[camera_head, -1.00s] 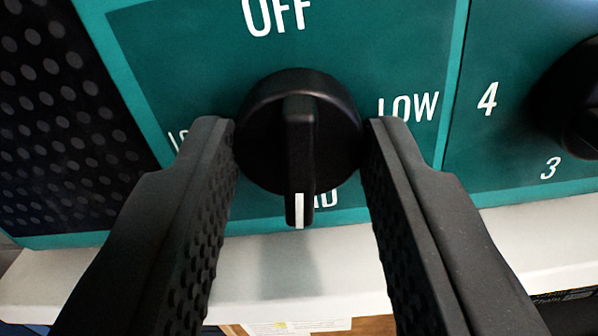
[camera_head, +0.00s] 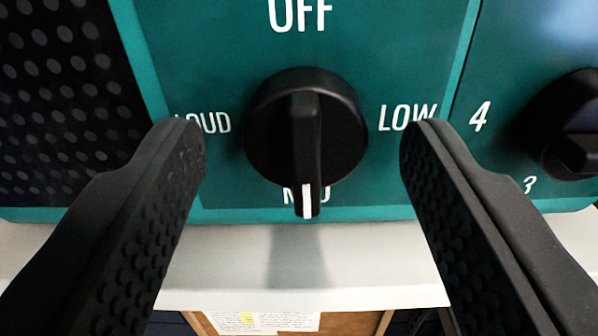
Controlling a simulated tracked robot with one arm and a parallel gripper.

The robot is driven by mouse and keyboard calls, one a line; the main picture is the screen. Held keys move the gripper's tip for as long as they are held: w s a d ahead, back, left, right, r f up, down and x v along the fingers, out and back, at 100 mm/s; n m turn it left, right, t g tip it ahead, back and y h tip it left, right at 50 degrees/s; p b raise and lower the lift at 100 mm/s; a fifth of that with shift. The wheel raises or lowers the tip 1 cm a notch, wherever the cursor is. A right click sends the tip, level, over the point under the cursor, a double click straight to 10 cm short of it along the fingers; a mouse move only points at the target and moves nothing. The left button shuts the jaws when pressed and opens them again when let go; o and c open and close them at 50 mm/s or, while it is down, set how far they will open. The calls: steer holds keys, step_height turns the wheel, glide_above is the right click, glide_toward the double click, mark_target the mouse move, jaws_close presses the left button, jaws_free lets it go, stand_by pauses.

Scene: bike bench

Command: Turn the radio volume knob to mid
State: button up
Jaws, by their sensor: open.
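The black volume knob (camera_head: 306,125) sits on the teal radio panel (camera_head: 245,45) in the middle of the view. Its raised grip stands upright, and its white pointer line points straight down at the MID label, which it partly covers. OFF is printed above the knob, LOUD at its left and LOW at its right. My gripper (camera_head: 302,140) is open, with one finger on each side of the knob. Clear gaps show between both fingers and the knob. The left fingertip overlaps the start of LOUD in the picture.
A second black knob (camera_head: 568,125) with the numbers 4 and 3 is at the right edge. A dotted dark speaker grille (camera_head: 60,95) is at the left. A white shelf (camera_head: 300,265) runs below the radio, with papers (camera_head: 262,321) under it.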

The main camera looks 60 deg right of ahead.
steer(key=b+v, duration=0.3)
steer(key=v, duration=1)
steer(key=shift+a+f, duration=0.1)
steer(key=shift+a, duration=0.05)
steer(key=w+a+r+n+t+y+b, duration=0.3)
steer(key=w+r+n+t, duration=0.2)
steer(key=w+n, duration=0.1)
steer(key=a+f+n+t+y+b, duration=0.2)
steer(key=a+n+t+y, duration=0.25)
steer(key=a, duration=0.35)
steer(key=s+a+f+n+y+b, duration=0.1)
steer(key=s+a+f+y+b, duration=0.2)
steer(key=s+a+f, duration=0.3)
steer(key=s+a+f+n+y+b, duration=0.2)
steer(key=s+a+f+y, duration=0.4)
steer(key=s+f, duration=0.3)
step_height(320, 180, down, 4)
steer(key=shift+a+f+g+b, duration=0.1)
steer(key=shift+a+g+b, duration=0.3)
steer(key=shift+a+g, duration=0.1)
